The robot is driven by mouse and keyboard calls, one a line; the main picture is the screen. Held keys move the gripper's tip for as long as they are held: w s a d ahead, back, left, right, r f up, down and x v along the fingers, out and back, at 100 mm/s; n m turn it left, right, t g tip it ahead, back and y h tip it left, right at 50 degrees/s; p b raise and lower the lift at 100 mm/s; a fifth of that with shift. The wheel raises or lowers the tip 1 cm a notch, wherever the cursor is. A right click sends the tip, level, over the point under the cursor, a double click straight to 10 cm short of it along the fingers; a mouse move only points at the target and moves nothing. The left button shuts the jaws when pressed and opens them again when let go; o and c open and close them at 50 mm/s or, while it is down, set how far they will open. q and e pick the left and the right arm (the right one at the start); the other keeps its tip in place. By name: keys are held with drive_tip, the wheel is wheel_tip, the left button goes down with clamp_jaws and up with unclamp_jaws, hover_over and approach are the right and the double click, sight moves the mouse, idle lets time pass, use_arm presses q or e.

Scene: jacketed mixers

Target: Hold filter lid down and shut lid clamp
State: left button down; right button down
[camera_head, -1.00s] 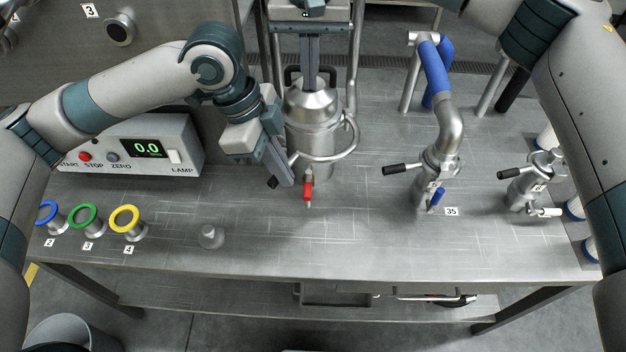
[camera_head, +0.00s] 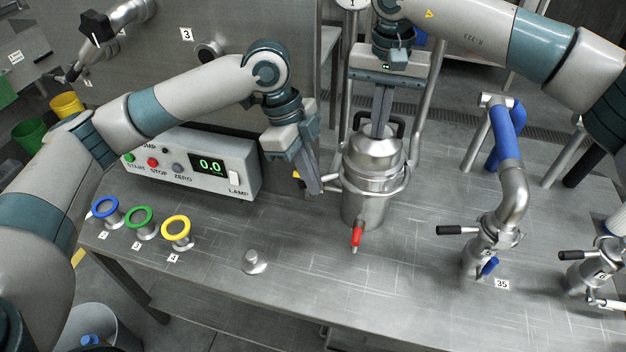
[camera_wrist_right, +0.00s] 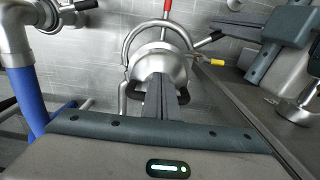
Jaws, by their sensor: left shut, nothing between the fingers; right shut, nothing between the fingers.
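The filter vessel (camera_head: 366,207) is a steel pot with a domed lid (camera_head: 378,147) and black lid handles; it stands upright on the bench. My right gripper (camera_head: 381,136) is shut and points down at the lid top; the wrist view shows its fingers (camera_wrist_right: 162,85) over the dome (camera_wrist_right: 160,60). I cannot tell if they touch it. My left gripper (camera_head: 317,191) is shut just left of the vessel, at about rim height. A yellow-tipped piece (camera_wrist_right: 216,62) beside the lid may be the clamp lever; in the head view its yellow end (camera_head: 297,174) is mostly hidden behind the left fingers.
A red-handled valve (camera_head: 356,236) sticks out at the vessel's front. Blue, green and yellow rings (camera_head: 176,231) stand front left. A pipe with a blue sleeve (camera_head: 507,140) rises at right.

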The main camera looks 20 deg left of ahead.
use_arm(q)
drive_tip(key=s+d, duration=0.2)
drive_tip(key=s, duration=0.2)
drive_tip(key=w+a+r, duration=0.1)
drive_tip(key=w+r, duration=0.2)
drive_tip(key=r, duration=0.6)
drive_tip(key=shift+a+r, duration=0.15)
drive_tip(key=shift+a, duration=0.1)
